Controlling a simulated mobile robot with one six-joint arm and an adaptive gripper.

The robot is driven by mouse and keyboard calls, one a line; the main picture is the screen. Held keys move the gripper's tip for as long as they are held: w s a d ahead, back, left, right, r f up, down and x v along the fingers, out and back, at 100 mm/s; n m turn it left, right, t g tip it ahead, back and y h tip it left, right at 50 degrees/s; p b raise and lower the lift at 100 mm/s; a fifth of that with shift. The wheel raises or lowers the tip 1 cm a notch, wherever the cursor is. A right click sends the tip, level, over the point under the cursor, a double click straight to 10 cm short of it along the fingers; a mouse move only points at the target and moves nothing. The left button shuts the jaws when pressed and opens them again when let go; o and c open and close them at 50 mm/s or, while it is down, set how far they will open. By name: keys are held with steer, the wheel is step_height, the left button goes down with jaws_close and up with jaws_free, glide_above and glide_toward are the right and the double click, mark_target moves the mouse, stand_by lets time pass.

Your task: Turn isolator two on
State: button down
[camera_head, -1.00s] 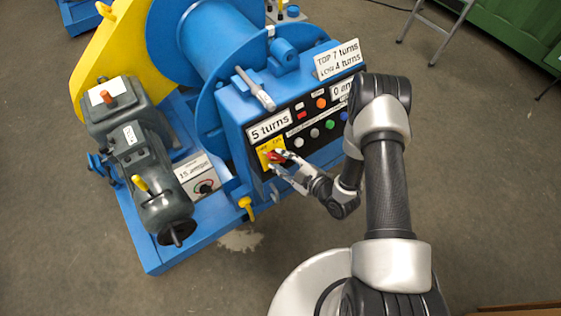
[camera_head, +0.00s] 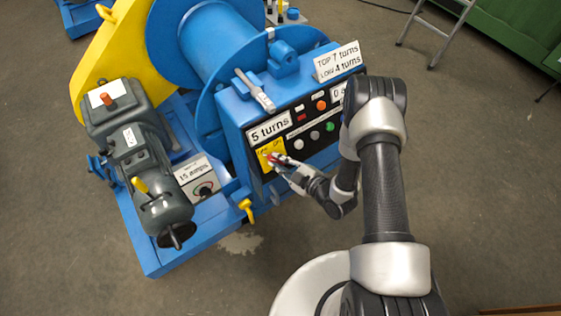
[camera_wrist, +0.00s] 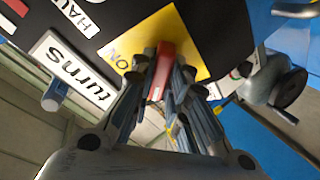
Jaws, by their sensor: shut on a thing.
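The isolator is a red handle (camera_wrist: 161,68) on a yellow plate (camera_head: 270,150) at the lower left of the black control panel. In the wrist view the yellow plate (camera_wrist: 183,30) shows the word "ON" to the left of the handle. My gripper (camera_head: 284,160) reaches the plate from the lower right. In the wrist view my gripper (camera_wrist: 163,90) has its fingers on both sides of the red handle and is shut on it. Other lettering on the plate is partly hidden by the handle and fingers.
A "5 turns" sign (camera_head: 269,127) sits just above the yellow plate. Coloured buttons (camera_head: 315,135) line the panel to the right. A yellow lever (camera_head: 246,205) sticks out below. A grey motor (camera_head: 140,165) stands left. The floor in front is clear.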

steer(key=shift+m, duration=0.3)
steer(key=m+t, duration=0.1)
steer(key=m, duration=0.3)
steer(key=shift+s+f+h, duration=0.1)
steer(key=shift+h, duration=0.2)
steer(key=m+t+h, duration=0.1)
steer(key=m, duration=0.4)
steer(key=shift+s+a, duration=0.1)
steer(key=shift+a, duration=0.05)
steer(key=m+h+p, duration=0.1)
steer(key=m, duration=0.4)
steer(key=shift+t, duration=0.3)
steer(key=m+h+p, duration=0.1)
steer(key=m, duration=0.4)
steer(key=shift+a+m+p, duration=0.1)
steer(key=shift+m+p, duration=0.2)
steer(key=c, duration=1.6)
jaws_free()
steer(key=shift+o, duration=0.2)
